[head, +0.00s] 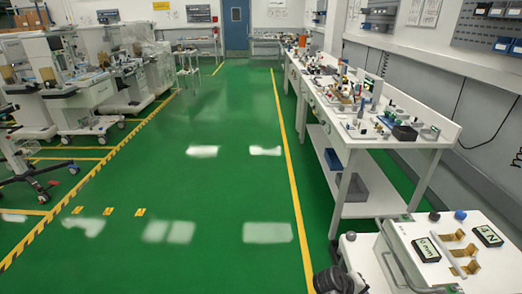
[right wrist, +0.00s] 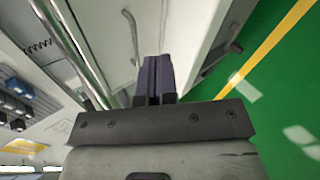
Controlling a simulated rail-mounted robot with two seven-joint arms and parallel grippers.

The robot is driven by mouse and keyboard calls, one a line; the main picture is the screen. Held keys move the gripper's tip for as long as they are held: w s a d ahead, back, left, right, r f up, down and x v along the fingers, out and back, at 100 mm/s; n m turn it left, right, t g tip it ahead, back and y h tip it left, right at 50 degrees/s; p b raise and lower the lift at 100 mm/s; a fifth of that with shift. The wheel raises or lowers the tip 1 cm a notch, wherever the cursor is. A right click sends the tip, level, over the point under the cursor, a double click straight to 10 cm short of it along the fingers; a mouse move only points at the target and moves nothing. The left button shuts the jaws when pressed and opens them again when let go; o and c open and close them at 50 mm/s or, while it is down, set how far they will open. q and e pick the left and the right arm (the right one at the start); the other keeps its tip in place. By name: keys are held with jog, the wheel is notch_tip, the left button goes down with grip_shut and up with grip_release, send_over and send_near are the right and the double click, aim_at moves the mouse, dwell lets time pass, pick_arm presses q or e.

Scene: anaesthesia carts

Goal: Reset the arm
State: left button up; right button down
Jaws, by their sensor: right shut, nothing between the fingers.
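My right gripper (right wrist: 153,80) shows in the right wrist view, its two dark fingers side by side and closed with nothing between them. It is beside a white surface with metal handles (right wrist: 133,35), and I cannot tell whether it touches anything. In the head view the right gripper's fingers cannot be made out. My left gripper is in neither view.
A white cart (head: 395,262) with labelled black-framed plates and brass-coloured brackets stands at the lower right. A long workbench (head: 338,138) with many small items lines the right wall. Anaesthesia machines (head: 75,95) stand at the left. The green floor (head: 215,120) between is clear.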

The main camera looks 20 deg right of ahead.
jog(key=w+a+r+m+t+y+p, duration=0.1)
jog(key=w+a+r+m+t+y, duration=0.25)
jog(key=a+r+t, duration=0.55)
jog(key=s+a+r+n+t+y+p, duration=0.1)
jog(key=s+a+r+n+y+p, duration=0.15)
jog(key=a+r+y, duration=0.35)
jog(key=s+a+n+p, duration=0.2)
jog(key=s+a+n, duration=0.1)
jog(key=s+a, duration=0.55)
jog(key=s+a+f+n+g+p, duration=0.1)
jog(key=s+f+g+p, duration=0.1)
jog(key=s, duration=0.6)
jog(key=s+a+f+g+p, duration=0.1)
jog(key=s+f+g+p, duration=0.15)
jog(key=s, duration=0.65)
notch_tip(320, 180, up, 37)
jog(key=w+p, duration=0.1)
jog(key=p, duration=3.5)
jog(key=shift+d+r+t, duration=0.2)
jog(key=shift+d+t, duration=0.05)
jog(key=shift+t, duration=0.1)
jog(key=shift+w+y, duration=0.1)
jog(key=shift+y, duration=0.15)
